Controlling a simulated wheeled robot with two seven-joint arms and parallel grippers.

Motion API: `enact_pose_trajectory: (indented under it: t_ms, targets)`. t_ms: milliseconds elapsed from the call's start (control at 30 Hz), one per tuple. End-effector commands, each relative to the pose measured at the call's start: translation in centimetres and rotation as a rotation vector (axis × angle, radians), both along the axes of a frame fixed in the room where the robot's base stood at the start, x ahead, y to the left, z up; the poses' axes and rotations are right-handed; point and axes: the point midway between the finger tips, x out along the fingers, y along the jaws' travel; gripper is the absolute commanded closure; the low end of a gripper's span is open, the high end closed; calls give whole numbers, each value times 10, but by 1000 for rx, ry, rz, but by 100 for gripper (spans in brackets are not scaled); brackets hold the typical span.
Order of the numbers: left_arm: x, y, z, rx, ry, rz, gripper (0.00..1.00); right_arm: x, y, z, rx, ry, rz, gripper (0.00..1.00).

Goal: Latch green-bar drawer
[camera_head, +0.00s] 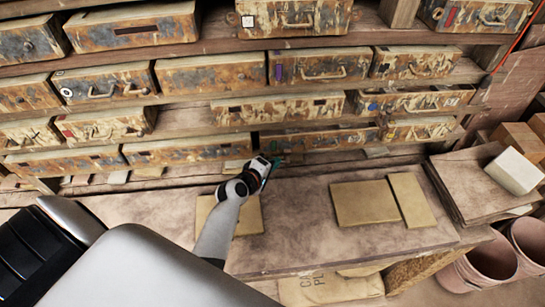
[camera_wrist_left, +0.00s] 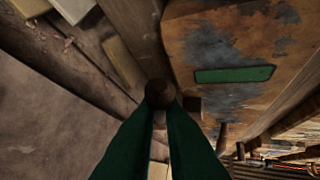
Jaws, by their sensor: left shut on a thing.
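The green-bar drawer (camera_wrist_left: 225,40) has a worn orange, grey-blue and cream front with a flat green bar (camera_wrist_left: 234,75). In the head view it appears to be the bottom-row drawer (camera_head: 325,139) just beyond my left gripper (camera_head: 268,172). In the left wrist view, my left gripper's green fingers (camera_wrist_left: 160,120) are shut on a round dark brown knob (camera_wrist_left: 160,93) beside the drawer's edge. The fingers hide part of the knob and its mounting. A small brown block (camera_wrist_left: 193,104) sits beside it. I cannot tell whether the drawer is fully closed. My right gripper is not in view.
Rows of similar worn drawers (camera_head: 205,74) fill the wooden rack. On the bench (camera_head: 310,235) lie tan tiles (camera_head: 363,203), with one partly under my left arm. A stack of boards with a white block (camera_head: 515,171) stands at right, above pots (camera_head: 490,262).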

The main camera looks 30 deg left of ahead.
Motion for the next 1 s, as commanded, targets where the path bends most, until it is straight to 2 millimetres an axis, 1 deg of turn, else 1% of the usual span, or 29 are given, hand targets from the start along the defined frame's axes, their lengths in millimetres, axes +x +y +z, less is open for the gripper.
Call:
enact_pose_trajectory:
  t_ms: [33,267,633,667,700,800,1000]
  targets:
    - [2,0,6,25,12,2,100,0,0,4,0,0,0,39]
    - [3,-1,7,106,72,3,100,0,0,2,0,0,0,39]
    - [3,0,8,120,83,6,100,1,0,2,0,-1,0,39]
    - [3,0,8,120,83,6,90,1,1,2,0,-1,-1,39]
    - [3,0,8,119,82,6,83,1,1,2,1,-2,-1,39]
    - [3,-1,8,118,83,5,69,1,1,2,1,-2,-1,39]
    - [3,-1,7,117,85,4,69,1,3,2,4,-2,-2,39]
